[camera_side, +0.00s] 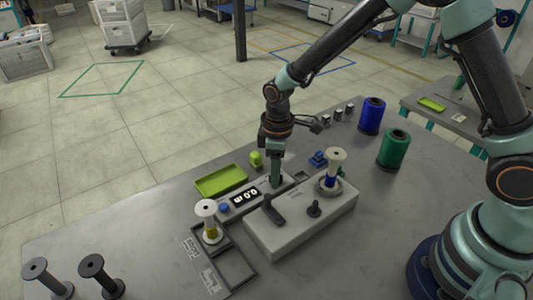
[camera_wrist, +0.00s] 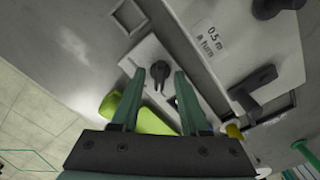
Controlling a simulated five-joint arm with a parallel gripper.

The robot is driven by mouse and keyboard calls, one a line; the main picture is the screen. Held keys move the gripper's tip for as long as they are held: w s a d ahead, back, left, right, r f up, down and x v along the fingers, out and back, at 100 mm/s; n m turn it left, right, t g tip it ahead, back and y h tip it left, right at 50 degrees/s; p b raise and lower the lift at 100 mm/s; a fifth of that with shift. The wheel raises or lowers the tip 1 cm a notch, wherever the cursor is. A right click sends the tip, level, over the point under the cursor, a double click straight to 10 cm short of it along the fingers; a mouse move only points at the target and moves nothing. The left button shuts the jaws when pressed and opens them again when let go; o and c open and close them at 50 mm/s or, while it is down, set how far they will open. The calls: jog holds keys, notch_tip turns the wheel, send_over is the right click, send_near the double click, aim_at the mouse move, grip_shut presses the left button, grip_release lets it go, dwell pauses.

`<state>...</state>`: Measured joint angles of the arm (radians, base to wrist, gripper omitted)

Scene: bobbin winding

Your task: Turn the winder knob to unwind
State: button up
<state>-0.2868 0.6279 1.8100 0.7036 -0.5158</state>
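A small dark knob with a pointer-like tip (camera_wrist: 159,74) sits on a pale panel, and in the wrist view it lies between my fingers. My gripper (camera_side: 276,180) points down over the right end of the counter box (camera_side: 238,208). In the wrist view my gripper (camera_wrist: 155,85) is open, a finger apart on each side of the knob; I cannot tell the height gap. The grey winder box (camera_side: 290,235) carries a dark crank (camera_side: 272,209), a second dark knob (camera_side: 314,209) and a pale bobbin with blue thread (camera_side: 334,168). A "0.5 m a turn" label (camera_wrist: 212,38) is on it.
A lime tray (camera_side: 220,181) lies behind the counter box. A bobbin with yellow thread (camera_side: 208,220) stands at a dark tray. Two empty spools (camera_side: 42,275) (camera_side: 97,272) stand front left. Blue (camera_side: 372,116) and green (camera_side: 394,149) thread spools stand back right. The table's left middle is clear.

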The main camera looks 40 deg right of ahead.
jog(key=shift+r, duration=0.1)
notch_tip(320, 180, up, 12)
dwell(0.7)
jog(key=s+d+r+m+t, duration=0.5)
jog(key=s+d+r+m, duration=0.4)
jog(key=s+d, duration=0.3)
jog(key=shift+r+t, duration=0.3)
jog(key=shift+r, duration=0.1)
